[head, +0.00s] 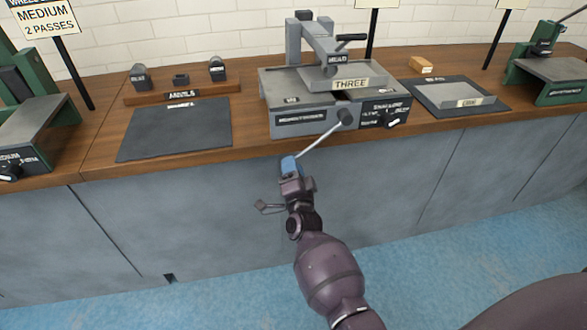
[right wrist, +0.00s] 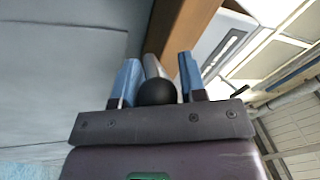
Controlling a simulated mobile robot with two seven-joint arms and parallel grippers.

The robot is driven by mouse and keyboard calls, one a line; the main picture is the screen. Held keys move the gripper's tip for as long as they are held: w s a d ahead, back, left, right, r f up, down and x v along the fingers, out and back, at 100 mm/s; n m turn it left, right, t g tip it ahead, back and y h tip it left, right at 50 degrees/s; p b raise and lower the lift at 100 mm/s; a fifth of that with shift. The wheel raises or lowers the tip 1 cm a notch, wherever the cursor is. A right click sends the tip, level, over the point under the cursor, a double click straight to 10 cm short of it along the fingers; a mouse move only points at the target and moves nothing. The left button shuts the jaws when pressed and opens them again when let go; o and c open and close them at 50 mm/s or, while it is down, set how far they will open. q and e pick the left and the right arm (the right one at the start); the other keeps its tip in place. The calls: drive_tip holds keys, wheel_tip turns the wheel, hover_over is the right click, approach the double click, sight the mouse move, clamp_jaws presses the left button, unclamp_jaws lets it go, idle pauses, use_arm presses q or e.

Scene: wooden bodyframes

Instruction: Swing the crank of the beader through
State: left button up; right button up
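The beader (head: 300,120) is a grey bench machine with an upright frame, a HEAD label and a plate marked THREE. Its crank (head: 325,137) is a pale rod running from a dark hub on the front face down and left, past the bench edge. My right gripper (head: 289,163) is at the crank's outer end. In the right wrist view the crank's black knob (right wrist: 157,92) sits between the two blue fingers, which appear to touch it on both sides. The pale rod (right wrist: 152,66) extends beyond the knob. My left gripper is not in view.
The wooden bench (head: 245,145) has grey cabinet fronts (head: 400,195) below. A dark mat (head: 175,130) and a rack marked ANVILS (head: 182,94) lie left of the beader. A tray (head: 455,95) lies right. Green machines (head: 545,65) stand at both ends. Blue floor is clear in front.

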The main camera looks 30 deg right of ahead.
drive_tip(key=o, duration=0.3)
drive_tip(key=shift+w+a+r, duration=0.1)
drive_tip(key=shift+a+r, duration=0.05)
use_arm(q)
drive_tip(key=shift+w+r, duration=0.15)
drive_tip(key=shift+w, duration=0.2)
use_arm(e)
drive_tip(key=shift+s, duration=0.25)
use_arm(q)
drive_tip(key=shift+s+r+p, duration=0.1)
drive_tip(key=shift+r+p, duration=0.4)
drive_tip(key=shift+p, duration=0.05)
use_arm(e)
drive_tip(key=v, duration=1)
drive_tip(key=shift+s, duration=0.15)
